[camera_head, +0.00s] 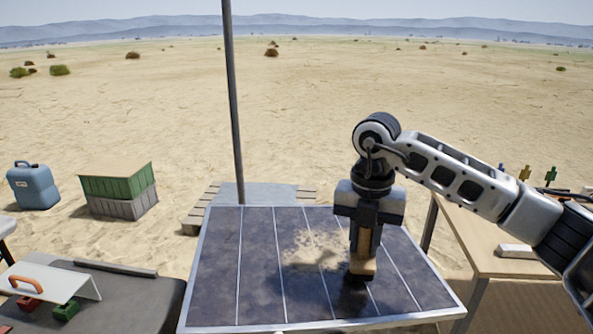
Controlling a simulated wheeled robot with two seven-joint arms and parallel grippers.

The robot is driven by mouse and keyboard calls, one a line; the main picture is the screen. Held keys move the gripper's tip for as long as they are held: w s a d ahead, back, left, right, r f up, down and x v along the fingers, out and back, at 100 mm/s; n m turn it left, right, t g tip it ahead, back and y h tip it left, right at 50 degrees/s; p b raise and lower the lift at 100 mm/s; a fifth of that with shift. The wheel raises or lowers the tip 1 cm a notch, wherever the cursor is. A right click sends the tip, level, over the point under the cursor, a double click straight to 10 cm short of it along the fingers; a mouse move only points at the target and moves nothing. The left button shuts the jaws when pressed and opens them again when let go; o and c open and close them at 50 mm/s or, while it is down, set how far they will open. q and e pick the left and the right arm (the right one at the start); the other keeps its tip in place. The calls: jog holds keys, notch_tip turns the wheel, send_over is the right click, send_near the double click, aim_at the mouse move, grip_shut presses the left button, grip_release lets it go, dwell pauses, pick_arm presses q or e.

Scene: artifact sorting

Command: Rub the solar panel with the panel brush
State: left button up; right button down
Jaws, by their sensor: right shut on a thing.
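The solar panel (258,275) lies in the middle of the camera_head view, dark with pale grid lines and a light frame. A sandy patch of dust (310,250) covers part of its upper middle. My right gripper (366,222) points down over the right half of the panel, just right of the dust. It is shut on the panel brush (362,266), which has a tan wooden body. The brush's dark lower end is at or very near the panel surface; I cannot tell whether it touches. My left gripper is not in view.
A thin grey pole (233,110) rises behind the panel. A wooden table (500,258) with a white block (515,251) stands at the right. A dark case (125,295) with a white sheet (55,280) is at the left. A green-grey crate (118,190) and blue canister (33,187) sit on sand.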

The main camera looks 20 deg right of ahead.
jog(key=shift+w+r, duration=0.3)
jog(key=shift+r, duration=2.95)
